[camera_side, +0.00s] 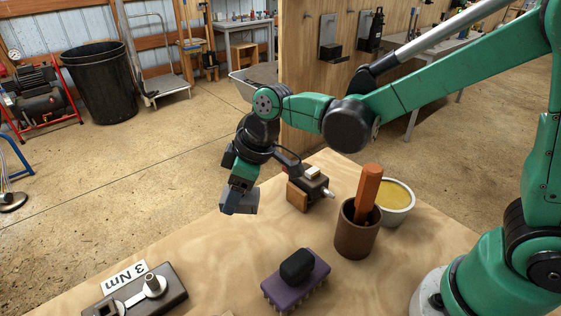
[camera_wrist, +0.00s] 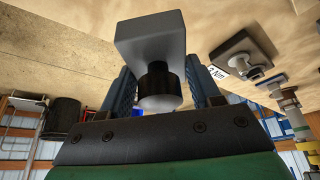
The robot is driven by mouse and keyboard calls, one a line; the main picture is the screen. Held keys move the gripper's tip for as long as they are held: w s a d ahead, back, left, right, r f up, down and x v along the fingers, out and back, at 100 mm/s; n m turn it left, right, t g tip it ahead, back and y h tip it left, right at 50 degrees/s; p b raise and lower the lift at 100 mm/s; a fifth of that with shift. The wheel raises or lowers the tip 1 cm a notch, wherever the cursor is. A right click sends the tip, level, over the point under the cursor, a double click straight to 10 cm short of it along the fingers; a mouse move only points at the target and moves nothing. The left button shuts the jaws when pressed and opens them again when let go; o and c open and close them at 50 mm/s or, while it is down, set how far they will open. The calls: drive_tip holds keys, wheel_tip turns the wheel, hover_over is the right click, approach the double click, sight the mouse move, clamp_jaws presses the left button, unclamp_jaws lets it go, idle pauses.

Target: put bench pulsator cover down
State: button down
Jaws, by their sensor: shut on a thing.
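My gripper (camera_side: 238,190) hangs over the left edge area of the wooden bench, fingers pointing down. It is shut on a grey, block-shaped cover (camera_wrist: 150,42) with a black round knob and a pale rounded end between the fingers. The cover also shows in the side view (camera_side: 243,205), partly hidden by the fingers; I cannot tell its exact height above the bench. A dark box-shaped device (camera_side: 313,190) with an orange-brown side, a pale piece on top and a metal nozzle, perhaps the pulsator, sits on the bench to the right of my gripper.
A brown cup (camera_side: 354,240) with an upright orange-brown bar and a bowl of yellow contents (camera_side: 397,205) stand at the right. A purple brush (camera_side: 283,283) with a black grip and a dark "3 Nm" fixture (camera_side: 150,293) are in front. Bench between them is bare.

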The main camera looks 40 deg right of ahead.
sight(253, 195)
drive_tip(key=shift+f, duration=3.8)
drive_tip(key=shift+c, duration=0.9)
unclamp_jaws()
drive_tip(key=shift+f, duration=0.1)
drive_tip(key=v, duration=1.2)
drive_tip(key=shift+s+d+r, duration=0.1)
drive_tip(key=shift+d+r, duration=0.15)
drive_tip(key=shift+d, duration=0.05)
drive_tip(key=s+d+r+m+t+h, duration=0.1)
drive_tip(key=s+d+m+t+h, duration=0.2)
drive_tip(key=d+m, duration=0.6)
drive_tip(key=shift+s+d+r+t, duration=0.35)
drive_tip(key=shift+s+t, duration=0.15)
drive_tip(key=shift+s, duration=0.65)
